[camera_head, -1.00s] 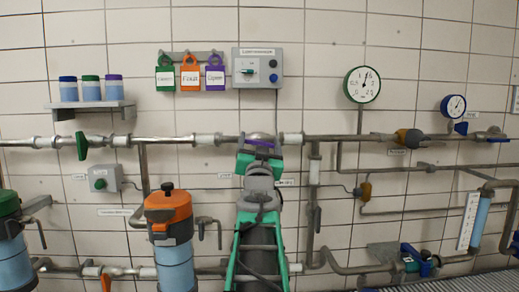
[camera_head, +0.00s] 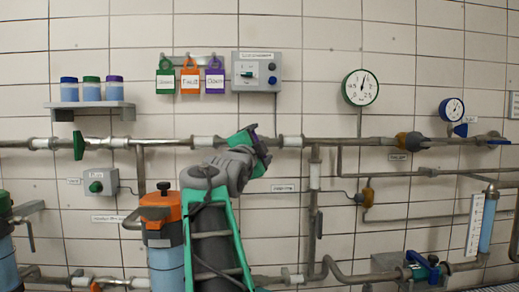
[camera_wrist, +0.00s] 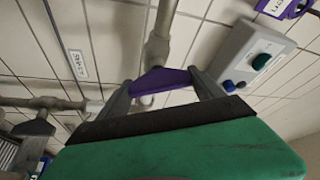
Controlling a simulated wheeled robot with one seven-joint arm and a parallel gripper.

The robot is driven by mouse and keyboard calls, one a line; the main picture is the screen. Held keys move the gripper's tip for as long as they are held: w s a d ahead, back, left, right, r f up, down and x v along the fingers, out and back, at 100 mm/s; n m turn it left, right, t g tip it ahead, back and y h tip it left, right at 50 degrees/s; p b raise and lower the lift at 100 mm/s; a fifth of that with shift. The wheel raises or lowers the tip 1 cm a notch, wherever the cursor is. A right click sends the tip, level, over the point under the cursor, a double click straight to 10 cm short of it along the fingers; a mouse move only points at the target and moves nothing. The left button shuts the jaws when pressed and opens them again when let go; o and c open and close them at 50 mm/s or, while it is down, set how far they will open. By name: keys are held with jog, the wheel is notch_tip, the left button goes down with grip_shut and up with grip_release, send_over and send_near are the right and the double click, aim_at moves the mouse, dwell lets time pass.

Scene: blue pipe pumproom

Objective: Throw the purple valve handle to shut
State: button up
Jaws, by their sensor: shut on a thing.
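The purple valve handle (camera_wrist: 160,80) sits on the metal pipe (camera_wrist: 163,22) and spans between my gripper's two fingers in the wrist view. There it lies roughly crosswise to the pipe. In the head view only slivers of the purple handle (camera_head: 253,127) show, at the upper edge of my gripper (camera_head: 262,146). The valve body is mostly hidden behind the gripper. My gripper is shut on the handle, and its fingers show on both sides of it in the wrist view (camera_wrist: 163,86). The arm comes up from below and leans right at the wrist.
A green valve handle (camera_head: 79,145) hangs on the same pipe at left. Above are a control box (camera_head: 257,72) and green, orange and purple tags (camera_head: 215,75). An orange-topped canister (camera_head: 161,207) stands close left of my arm. Gauges (camera_head: 360,87) are at right.

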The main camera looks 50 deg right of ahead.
jog(key=m+g+y, duration=0.1)
jog(key=m, duration=0.4)
jog(key=shift+y, duration=0.3)
dwell(0.4)
jog(key=o, duration=1.4)
jog(key=shift+c, duration=0.2)
jog(key=v, duration=0.7)
jog(key=shift+a+b, duration=0.4)
jog(key=shift+b, duration=0.05)
